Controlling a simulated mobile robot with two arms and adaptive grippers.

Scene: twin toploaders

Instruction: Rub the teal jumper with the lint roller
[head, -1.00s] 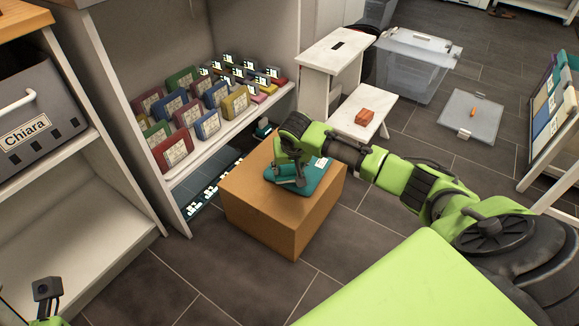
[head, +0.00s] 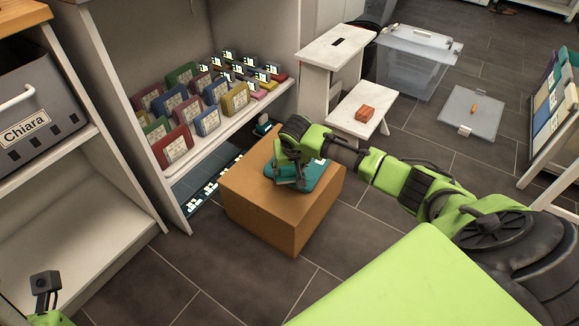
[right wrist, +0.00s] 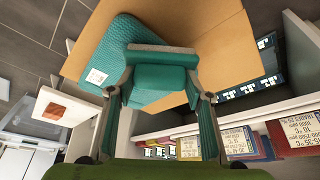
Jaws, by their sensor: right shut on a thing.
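The teal jumper (head: 316,175) lies folded on top of a brown box (head: 268,210). It has a knit texture and a white label in the right wrist view (right wrist: 118,48). My right gripper (head: 288,180) is low over the jumper and shut on the lint roller (right wrist: 160,78), a teal thing with a grey edge. In the right wrist view the roller is between the two fingers and overlaps the jumper. Whether it touches the cloth is hard to tell. At the lower left of the head view only a dark and green part of my left arm shows, without fingers.
A white shelf (head: 235,120) with several coloured labelled packs stands close left of the box. A white step stool (head: 345,118) bearing an orange block (head: 365,113) is behind it. A clear bin (head: 410,65) stands further back. Open tiled floor lies in front of the box.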

